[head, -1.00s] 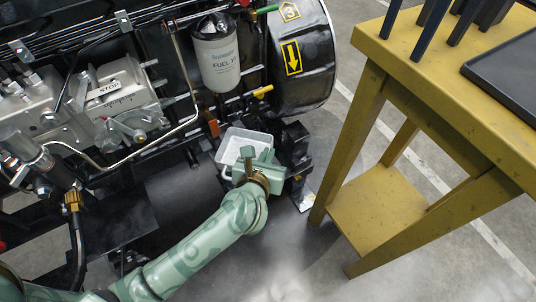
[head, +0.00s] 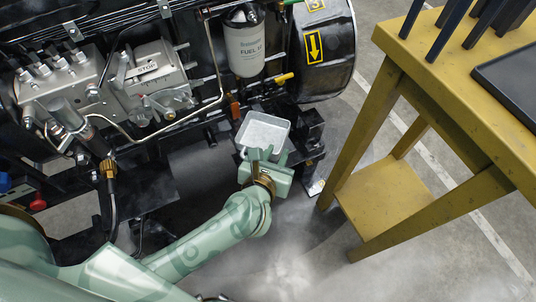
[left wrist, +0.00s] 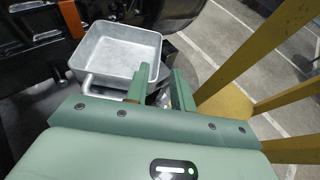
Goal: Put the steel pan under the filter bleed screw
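The steel pan (head: 264,130) is a pale grey open box, upright and empty, low beside the engine. In the head view it lies below the white fuel filter (head: 246,48) in the picture. The height gap between them is hard to judge. My left gripper (head: 263,155) is at the pan's near side. In the left wrist view the fingers (left wrist: 160,85) are apart, and the pan (left wrist: 118,52) lies beyond them; one fingertip overlaps its near right corner. I cannot tell whether it touches. The bleed screw cannot be made out. My right gripper is not in view.
A yellow lever (head: 284,77) and an orange part (head: 234,106) are close to the pan. A black drum (head: 330,62) is at upper right. A yellow table (head: 402,42) with a black tray (head: 512,75) stands at right. Floor is free between engine and table.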

